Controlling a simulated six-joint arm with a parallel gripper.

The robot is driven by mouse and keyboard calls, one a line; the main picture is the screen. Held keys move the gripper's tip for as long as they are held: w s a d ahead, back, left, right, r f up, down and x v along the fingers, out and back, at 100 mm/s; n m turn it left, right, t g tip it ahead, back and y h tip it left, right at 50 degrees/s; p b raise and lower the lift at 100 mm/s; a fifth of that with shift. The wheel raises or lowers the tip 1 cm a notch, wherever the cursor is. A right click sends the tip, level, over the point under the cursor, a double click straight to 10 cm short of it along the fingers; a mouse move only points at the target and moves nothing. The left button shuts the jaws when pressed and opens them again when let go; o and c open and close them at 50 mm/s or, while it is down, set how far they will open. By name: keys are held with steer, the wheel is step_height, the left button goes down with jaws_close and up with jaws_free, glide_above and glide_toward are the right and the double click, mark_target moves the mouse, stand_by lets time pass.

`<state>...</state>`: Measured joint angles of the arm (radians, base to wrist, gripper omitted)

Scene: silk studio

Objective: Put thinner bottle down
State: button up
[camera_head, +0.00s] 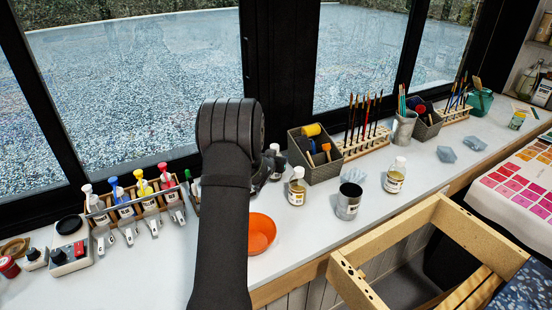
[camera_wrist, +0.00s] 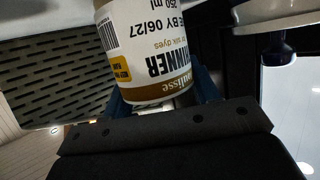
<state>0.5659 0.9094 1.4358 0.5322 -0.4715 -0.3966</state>
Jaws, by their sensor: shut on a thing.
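The thinner bottle (camera_wrist: 150,55) fills the upper middle of the wrist view. It has a white and tan label with large dark letters, partly cut off by the top edge. My gripper (camera_wrist: 160,92) is shut on it, with a bluish finger on each side of the bottle. In the head view my arm hides most of the gripper. A white-capped bottle (camera_head: 275,149) shows just right of my arm there; I cannot tell whether it is the held one. Whether the held bottle touches the counter is not visible.
On the white counter (camera_head: 320,222) stand two capped bottles (camera_head: 297,187) (camera_head: 395,177), a metal tin (camera_head: 348,202) and an orange bowl (camera_head: 261,233). A grey tool box (camera_head: 315,163) and a brush rack (camera_head: 364,143) stand behind. A bottle rack (camera_head: 137,207) is left. A wooden frame (camera_head: 440,215) is in front.

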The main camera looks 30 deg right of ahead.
steer(key=shift+f, duration=0.1)
steer(key=o, duration=1.1)
steer(key=shift+c, duration=0.2)
steer(key=shift+r, duration=0.2)
steer(key=v, duration=1.2)
steer(key=shift+d+f, duration=0.1)
